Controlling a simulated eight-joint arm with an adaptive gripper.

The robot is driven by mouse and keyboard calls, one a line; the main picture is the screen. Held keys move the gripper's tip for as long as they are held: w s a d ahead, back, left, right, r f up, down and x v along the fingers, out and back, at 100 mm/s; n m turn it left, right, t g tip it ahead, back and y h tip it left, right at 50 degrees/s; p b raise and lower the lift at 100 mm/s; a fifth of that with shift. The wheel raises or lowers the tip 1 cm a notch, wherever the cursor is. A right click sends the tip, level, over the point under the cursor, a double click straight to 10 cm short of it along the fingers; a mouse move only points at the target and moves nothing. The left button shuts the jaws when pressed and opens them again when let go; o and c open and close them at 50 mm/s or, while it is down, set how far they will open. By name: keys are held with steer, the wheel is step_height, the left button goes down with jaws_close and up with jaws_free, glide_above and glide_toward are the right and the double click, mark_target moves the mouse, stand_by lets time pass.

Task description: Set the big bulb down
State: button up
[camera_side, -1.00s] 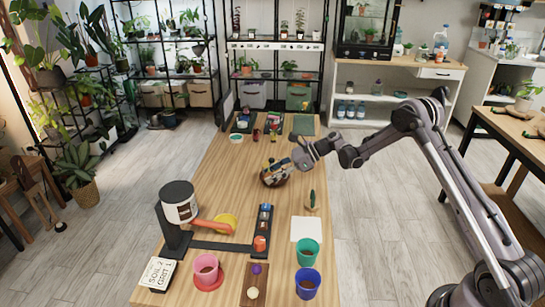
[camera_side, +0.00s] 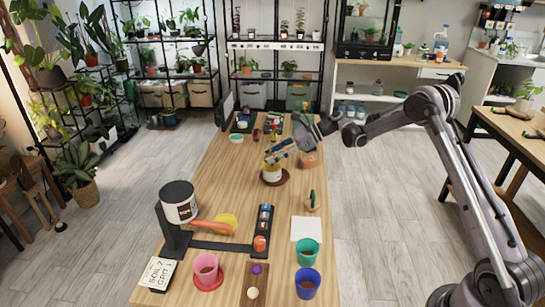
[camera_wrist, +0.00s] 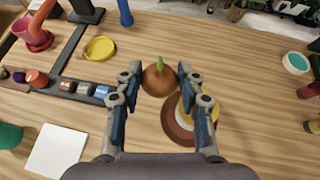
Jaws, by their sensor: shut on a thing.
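The big bulb (camera_wrist: 158,79), round and brown with a green sprout, is between the fingertips of my gripper (camera_wrist: 160,82) in the wrist view. My gripper is shut on it. In the side view my gripper (camera_side: 275,155) is above a pale yellow pot (camera_side: 272,174) on a dark brown saucer (camera_side: 285,181); I cannot make out the bulb there. In the wrist view the saucer (camera_wrist: 177,126) and the pot's yellow rim (camera_wrist: 214,112) show below and right of the bulb, partly behind the right finger.
A terracotta pot (camera_side: 308,161) stands right of the saucer. A cactus (camera_side: 312,199) and a white sheet (camera_side: 306,229) are nearer the camera. A yellow dish (camera_side: 226,222) and a dispenser (camera_side: 179,203) stand at left. The wood left of the saucer is bare.

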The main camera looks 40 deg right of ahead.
glide_above(236, 194)
step_height(236, 194, down, 7)
steer(key=shift+s+r, duration=0.1)
steer(key=shift+a+f, duration=0.1)
steer(key=shift+f, duration=2)
steer(key=shift+f, duration=0.1)
steer(key=o, duration=1.2)
